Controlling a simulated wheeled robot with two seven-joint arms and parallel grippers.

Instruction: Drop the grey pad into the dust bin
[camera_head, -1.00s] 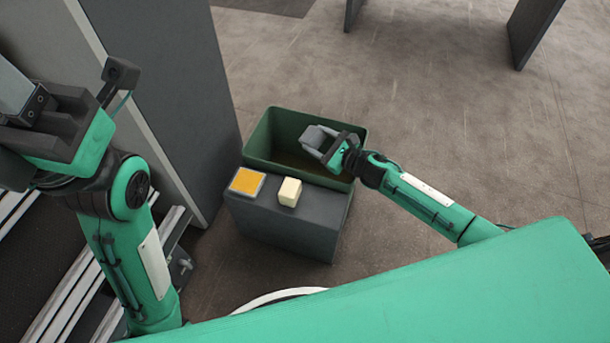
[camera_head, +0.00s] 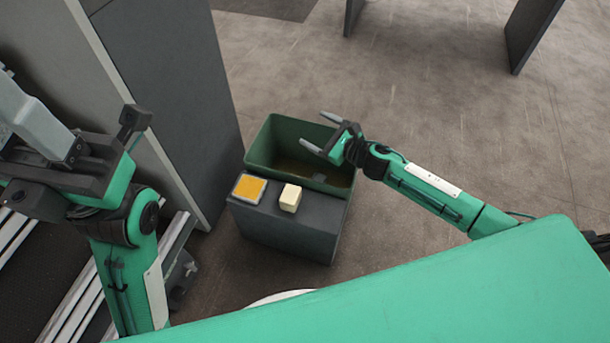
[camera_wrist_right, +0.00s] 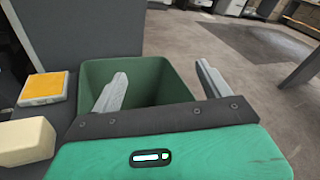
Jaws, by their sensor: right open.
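The dust bin (camera_head: 258,143) is a green open-topped box on the floor, behind a dark grey stand. My right gripper (camera_head: 316,131) is open and empty above its right part, fingers spread. In the right wrist view the gripper (camera_wrist_right: 160,83) also shows nothing between its fingers, with the bin (camera_wrist_right: 160,72) behind them. A small grey patch, seemingly the grey pad (camera_head: 318,178), lies inside the bin on its brownish bottom; it is partly in shade. My left gripper (camera_head: 38,125) is at the left edge, partly cut off; its opening is unclear.
The dark grey stand (camera_head: 290,228) carries an orange-topped square pad (camera_head: 249,187) and a cream block (camera_head: 290,198) close to the bin's near rim. A tall grey panel (camera_head: 180,90) stands left of the bin. The floor (camera_head: 440,120) to the right is open.

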